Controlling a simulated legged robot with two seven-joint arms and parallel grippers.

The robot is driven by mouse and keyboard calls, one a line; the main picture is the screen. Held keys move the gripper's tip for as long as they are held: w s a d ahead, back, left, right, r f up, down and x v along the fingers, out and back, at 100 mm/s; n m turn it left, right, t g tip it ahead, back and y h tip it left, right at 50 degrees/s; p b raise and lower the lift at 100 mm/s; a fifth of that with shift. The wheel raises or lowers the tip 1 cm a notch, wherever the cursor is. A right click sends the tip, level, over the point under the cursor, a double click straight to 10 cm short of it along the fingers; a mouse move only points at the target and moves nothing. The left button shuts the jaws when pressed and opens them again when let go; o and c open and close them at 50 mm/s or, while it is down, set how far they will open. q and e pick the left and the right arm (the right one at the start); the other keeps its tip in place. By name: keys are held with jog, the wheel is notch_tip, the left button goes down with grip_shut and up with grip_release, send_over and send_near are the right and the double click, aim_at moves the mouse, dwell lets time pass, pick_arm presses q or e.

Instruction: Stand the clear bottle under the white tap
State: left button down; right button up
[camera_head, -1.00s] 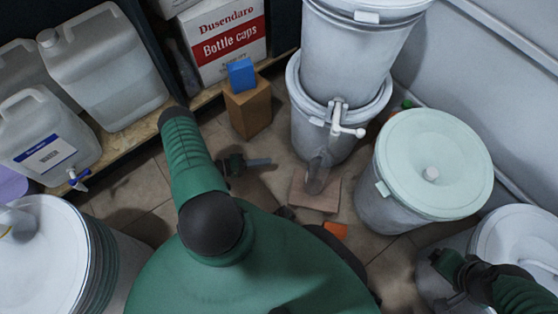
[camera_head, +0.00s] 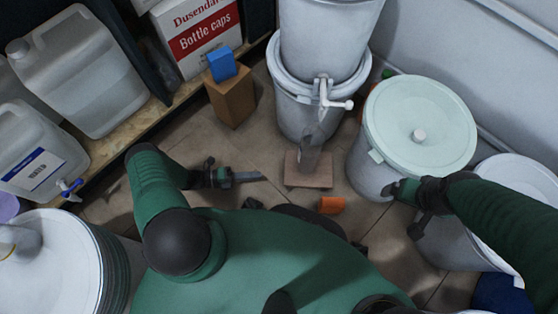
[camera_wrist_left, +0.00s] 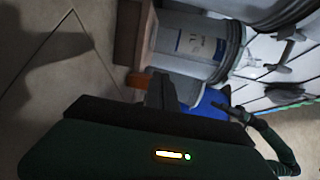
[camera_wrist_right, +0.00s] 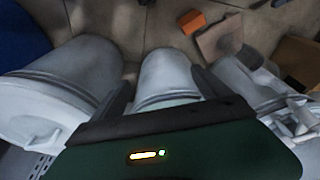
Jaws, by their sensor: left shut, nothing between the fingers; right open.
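The clear bottle (camera_head: 311,150) looks upright on a flat wooden block (camera_head: 309,182) on the floor. Its top is just below the white tap (camera_head: 323,92), which juts from the drum. My left gripper (camera_head: 258,176) is shut and empty, low to the left of the block and apart from the bottle. My right gripper (camera_head: 402,210) is open and empty, in front of the mint-lidded drum. The right wrist view also shows the block (camera_wrist_right: 212,42) and the tap (camera_wrist_right: 297,115). The bottle is hard to make out in both wrist views.
The mint-lidded drum (camera_head: 420,120) stands right of the tap's drum (camera_head: 300,110). An orange block (camera_head: 331,205) lies in front of the wooden block. A brown box (camera_head: 232,98) with a blue block (camera_head: 221,64) stands behind left. Jugs line the left shelf. Floor around my left gripper is clear.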

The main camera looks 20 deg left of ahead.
pick_arm(q)
jog(key=w+d+b, duration=0.1)
jog(key=w+d, duration=0.2)
jog(key=w+d+r+n+t+b, duration=0.1)
jog(key=w+d, duration=0.2)
jog(key=w+d+t+b, duration=0.1)
jog(key=w+d, duration=0.2)
jog(key=shift+d+r+b, duration=0.2)
jog(key=shift+d+b, duration=0.15)
jog(key=shift+d, duration=0.05)
jog(key=shift+w+d+r, duration=0.15)
jog(key=shift+w+d, duration=0.15)
jog(key=shift+d, duration=0.1)
jog(key=shift+d, duration=0.1)
jog(key=shift+b+x, duration=0.3)
jog(key=shift+x, duration=0.75)
